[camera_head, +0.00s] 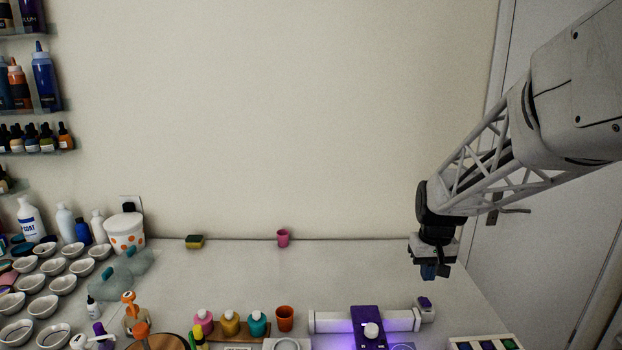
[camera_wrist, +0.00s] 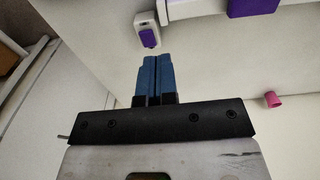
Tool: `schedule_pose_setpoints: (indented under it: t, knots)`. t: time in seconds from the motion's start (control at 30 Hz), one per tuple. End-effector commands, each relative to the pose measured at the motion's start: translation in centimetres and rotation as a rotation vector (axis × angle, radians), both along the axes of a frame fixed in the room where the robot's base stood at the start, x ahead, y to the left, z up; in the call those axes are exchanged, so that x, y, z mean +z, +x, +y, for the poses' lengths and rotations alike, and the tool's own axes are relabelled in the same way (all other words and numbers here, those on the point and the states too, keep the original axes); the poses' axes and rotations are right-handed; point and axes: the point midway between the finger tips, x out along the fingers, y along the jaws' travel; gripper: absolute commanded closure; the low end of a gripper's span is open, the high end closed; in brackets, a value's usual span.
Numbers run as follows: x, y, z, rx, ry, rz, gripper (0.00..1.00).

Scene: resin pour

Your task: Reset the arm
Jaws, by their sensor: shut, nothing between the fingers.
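My gripper (camera_head: 429,272) hangs from the arm at the right in the head view, above the back right part of the table and pointing down. In the wrist view its two blue fingers (camera_wrist: 153,62) lie side by side, shut, with nothing held between them. The fingers touch no object in either view.
The white table (camera_head: 230,280) holds a purple-lit device (camera_head: 368,328) at the front right, a pink cup (camera_head: 283,238) and sponge (camera_head: 194,241) at the back. The table between is clear.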

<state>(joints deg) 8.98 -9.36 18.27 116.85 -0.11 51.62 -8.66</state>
Motion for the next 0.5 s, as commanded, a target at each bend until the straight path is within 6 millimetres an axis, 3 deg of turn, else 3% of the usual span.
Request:
schedule_pose_setpoints:
  t: [0.2, 0.5]
  knots:
    - [2.8, -5.1, 2.3, -0.001, -0.004, -0.036, 1.00]
    - [5.3, -12.3, 4.9, -0.005, -0.007, -0.082, 1.00]
